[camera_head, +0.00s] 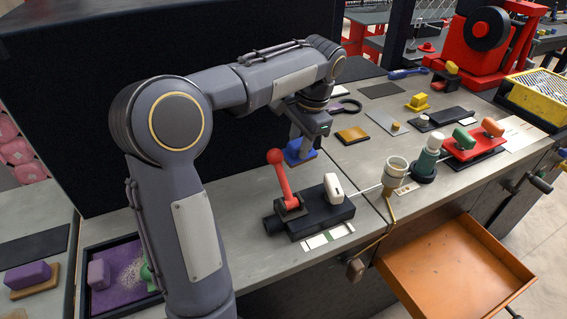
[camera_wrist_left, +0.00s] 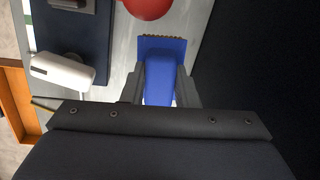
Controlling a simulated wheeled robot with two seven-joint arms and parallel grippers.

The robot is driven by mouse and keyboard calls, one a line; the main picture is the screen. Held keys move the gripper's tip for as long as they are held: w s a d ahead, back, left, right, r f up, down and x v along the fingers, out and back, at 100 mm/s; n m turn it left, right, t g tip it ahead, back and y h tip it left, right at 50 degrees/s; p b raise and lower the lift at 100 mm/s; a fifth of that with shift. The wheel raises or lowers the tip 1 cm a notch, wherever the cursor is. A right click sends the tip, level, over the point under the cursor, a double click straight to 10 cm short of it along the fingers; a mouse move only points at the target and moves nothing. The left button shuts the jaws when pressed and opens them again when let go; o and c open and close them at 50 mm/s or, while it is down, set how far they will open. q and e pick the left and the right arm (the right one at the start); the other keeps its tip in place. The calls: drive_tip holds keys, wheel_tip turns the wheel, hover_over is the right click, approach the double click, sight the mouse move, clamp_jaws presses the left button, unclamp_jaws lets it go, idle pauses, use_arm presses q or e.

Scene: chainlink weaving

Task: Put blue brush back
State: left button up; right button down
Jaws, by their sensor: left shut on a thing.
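My left gripper (camera_head: 303,138) points down over the grey bench (camera_head: 256,262), near the dark wall panel. It is shut on the blue brush (camera_head: 297,153), just behind the red-knobbed lever (camera_head: 277,172). In the left wrist view the brush's blue handle (camera_wrist_left: 161,80) lies between the two fingers (camera_wrist_left: 160,97). A wide blue head with a tan bristle edge (camera_wrist_left: 162,38) sticks out ahead of them. Whether the brush touches the bench is unclear. My right gripper is not in view.
A black fixture (camera_head: 318,220) carries the lever and a white handle (camera_head: 333,189). An open orange drawer (camera_head: 450,270) juts out at the front right. A mustard pad (camera_head: 352,135) and a magnifier (camera_head: 346,106) lie to the right. A purple tray (camera_head: 122,262) is at lower left.

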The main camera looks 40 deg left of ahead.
sight(285, 154)
use_arm(q)
drive_tip(key=a+f, duration=0.2)
drive_tip(key=f, duration=0.1)
drive_tip(key=a+f, duration=0.1)
drive_tip(key=f, duration=0.1)
drive_tip(key=shift+s+a, duration=0.35)
drive_tip(key=shift+a, duration=0.05)
drive_tip(key=shift+a+f, duration=0.2)
drive_tip(key=shift+f, duration=0.9)
drive_tip(key=shift+s+d+f, duration=0.1)
drive_tip(key=shift+f, duration=0.3)
drive_tip(key=o, duration=1)
drive_tip(key=shift+f, duration=0.1)
drive_tip(key=shift+o, duration=0.8)
